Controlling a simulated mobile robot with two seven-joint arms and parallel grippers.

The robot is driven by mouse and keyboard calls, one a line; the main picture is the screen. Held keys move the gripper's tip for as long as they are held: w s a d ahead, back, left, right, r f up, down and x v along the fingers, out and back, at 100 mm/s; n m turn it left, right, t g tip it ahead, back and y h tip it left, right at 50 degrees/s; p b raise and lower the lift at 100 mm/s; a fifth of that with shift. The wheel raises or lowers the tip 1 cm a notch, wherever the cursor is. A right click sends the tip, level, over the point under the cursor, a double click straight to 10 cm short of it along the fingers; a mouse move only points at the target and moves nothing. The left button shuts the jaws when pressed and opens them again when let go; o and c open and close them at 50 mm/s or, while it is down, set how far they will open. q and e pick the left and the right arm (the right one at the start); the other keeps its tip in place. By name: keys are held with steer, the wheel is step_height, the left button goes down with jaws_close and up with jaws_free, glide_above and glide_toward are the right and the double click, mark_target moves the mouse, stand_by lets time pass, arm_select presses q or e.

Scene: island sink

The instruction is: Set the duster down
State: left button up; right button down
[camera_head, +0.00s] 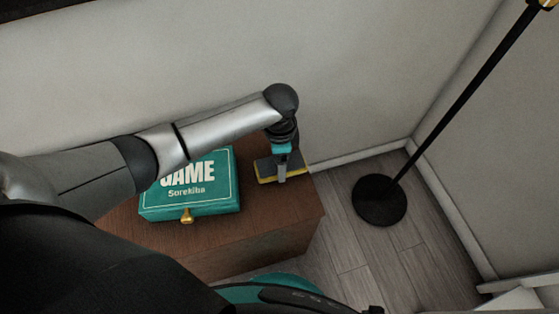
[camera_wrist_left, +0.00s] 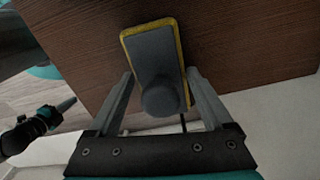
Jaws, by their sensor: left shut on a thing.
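The duster (camera_head: 265,169) is a dark grey block with a yellow edge, at the right end of the brown wooden cabinet top. In the left wrist view the duster (camera_wrist_left: 151,52) lies flat against the wood, with a round grey knob facing the camera. My left gripper (camera_head: 281,177) points down at the duster in the head view. In the left wrist view the fingers of my left gripper (camera_wrist_left: 160,80) stand on both sides of the duster, shut on it. Whether it fully rests on the wood is hard to tell.
A teal game box (camera_head: 192,187) with a gold clasp sits on the cabinet (camera_head: 262,236) left of the duster. A black lamp base (camera_head: 379,201) with a slanting pole stands on the floor at right. A wall runs behind the cabinet.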

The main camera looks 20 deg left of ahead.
arm_select(q)
steer(key=shift+f, duration=0.1)
steer(key=o, duration=1.2)
steer(key=shift+f, duration=0.1)
arm_select(e)
steer(key=shift+a, duration=0.1)
arm_select(q)
steer(key=shift+r, duration=0.35)
step_height(320, 180, up, 3)
steer(key=shift+f+p, duration=0.15)
steer(key=shift+p, duration=0.6)
step_height(320, 180, up, 8)
steer(key=p, duration=0.3)
steer(key=shift+r+p, duration=0.3)
steer(key=shift+r, duration=0.25)
arm_select(e)
steer(key=s+a+r, duration=0.1)
steer(key=s+r, duration=0.2)
steer(key=s, duration=0.3)
steer(key=shift+g, duration=0.4)
